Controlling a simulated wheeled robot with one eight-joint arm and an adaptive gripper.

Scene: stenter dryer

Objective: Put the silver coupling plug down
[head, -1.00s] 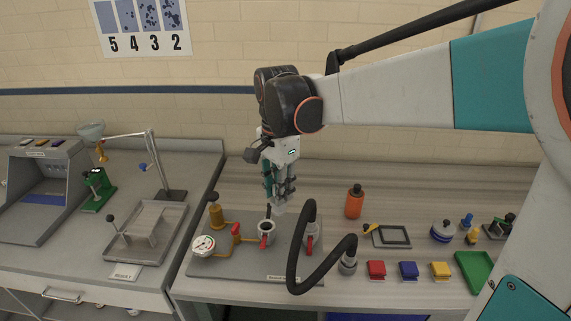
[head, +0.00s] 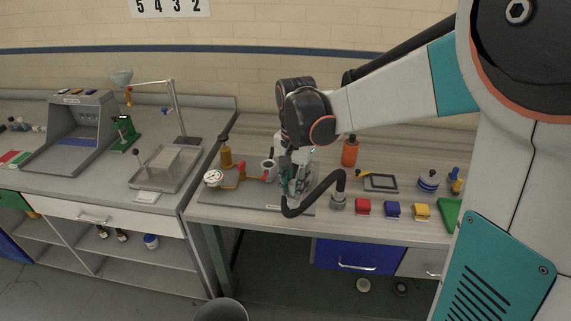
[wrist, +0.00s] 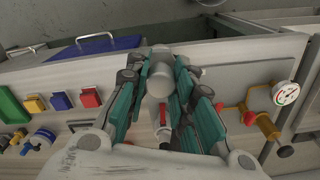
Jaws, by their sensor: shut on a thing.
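My gripper (wrist: 163,68) is shut on the silver coupling plug (wrist: 159,84), a pale grey cylinder between the teal-padded fingers in the wrist view. In the head view my gripper (head: 292,193) is low over the right part of the grey board (head: 218,195), beside the black hose (head: 326,185). The plug cannot be made out clearly there, and I cannot tell whether it touches the board.
The board carries a pressure gauge (head: 213,178), a brass cylinder (head: 226,154) and an open grey socket (head: 267,168).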

